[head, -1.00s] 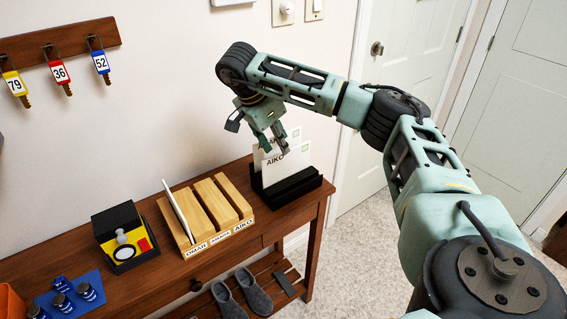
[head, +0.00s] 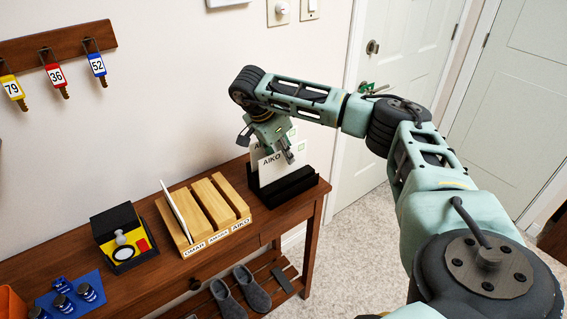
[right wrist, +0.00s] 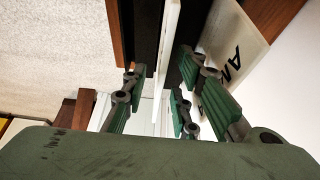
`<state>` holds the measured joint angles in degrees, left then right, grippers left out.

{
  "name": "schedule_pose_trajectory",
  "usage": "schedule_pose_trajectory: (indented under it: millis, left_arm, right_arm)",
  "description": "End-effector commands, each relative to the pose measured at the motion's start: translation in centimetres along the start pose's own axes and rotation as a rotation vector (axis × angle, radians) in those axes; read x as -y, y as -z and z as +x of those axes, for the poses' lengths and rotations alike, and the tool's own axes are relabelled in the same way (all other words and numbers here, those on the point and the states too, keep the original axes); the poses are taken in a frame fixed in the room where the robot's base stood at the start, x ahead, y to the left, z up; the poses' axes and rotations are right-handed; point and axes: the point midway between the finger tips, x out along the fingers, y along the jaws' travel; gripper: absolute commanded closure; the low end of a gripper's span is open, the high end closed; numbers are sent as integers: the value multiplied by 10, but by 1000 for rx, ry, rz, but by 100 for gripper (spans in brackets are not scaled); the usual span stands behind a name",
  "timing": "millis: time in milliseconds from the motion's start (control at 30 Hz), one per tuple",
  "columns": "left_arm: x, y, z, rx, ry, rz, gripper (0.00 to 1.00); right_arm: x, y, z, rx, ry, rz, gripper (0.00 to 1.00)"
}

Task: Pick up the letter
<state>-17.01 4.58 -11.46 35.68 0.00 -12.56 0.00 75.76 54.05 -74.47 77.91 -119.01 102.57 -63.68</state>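Two white letters stand upright in a black holder (head: 292,187) at the right end of the wooden table. The front letter (head: 270,173) reads AIKO; the rear letter (head: 291,133) is mostly hidden. My right gripper (head: 286,156) is open at the upper part of the letters. In the right wrist view, a thin white letter edge (right wrist: 169,45) runs between the spread fingers (right wrist: 167,95). The other letter (right wrist: 240,40), with dark print, lies beyond the right finger. I cannot tell whether a finger touches either letter. My left gripper is not in view.
A wooden sorter (head: 228,194) with named slots stands left of the holder, with a white card (head: 176,211) in its left slot. A black and yellow box (head: 124,238) and a blue mat (head: 72,298) are further left. Tagged keys (head: 55,75) hang on the wall.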

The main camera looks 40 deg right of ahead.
Motion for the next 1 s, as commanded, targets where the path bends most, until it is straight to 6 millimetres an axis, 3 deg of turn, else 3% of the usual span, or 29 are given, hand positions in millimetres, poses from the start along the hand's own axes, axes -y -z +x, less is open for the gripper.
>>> schedule_pose_trajectory:
  millis: [467, 767, 1000]
  left_arm:
    - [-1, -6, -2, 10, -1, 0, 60]
    - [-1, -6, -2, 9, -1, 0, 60]
    - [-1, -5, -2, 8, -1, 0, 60]
  right_arm:
    - [0, -2, 3, 0, -1, 0, 73]
    - [0, -1, 3, 0, 0, 0, 99]
    - [0, -1, 3, 0, 0, 0, 100]
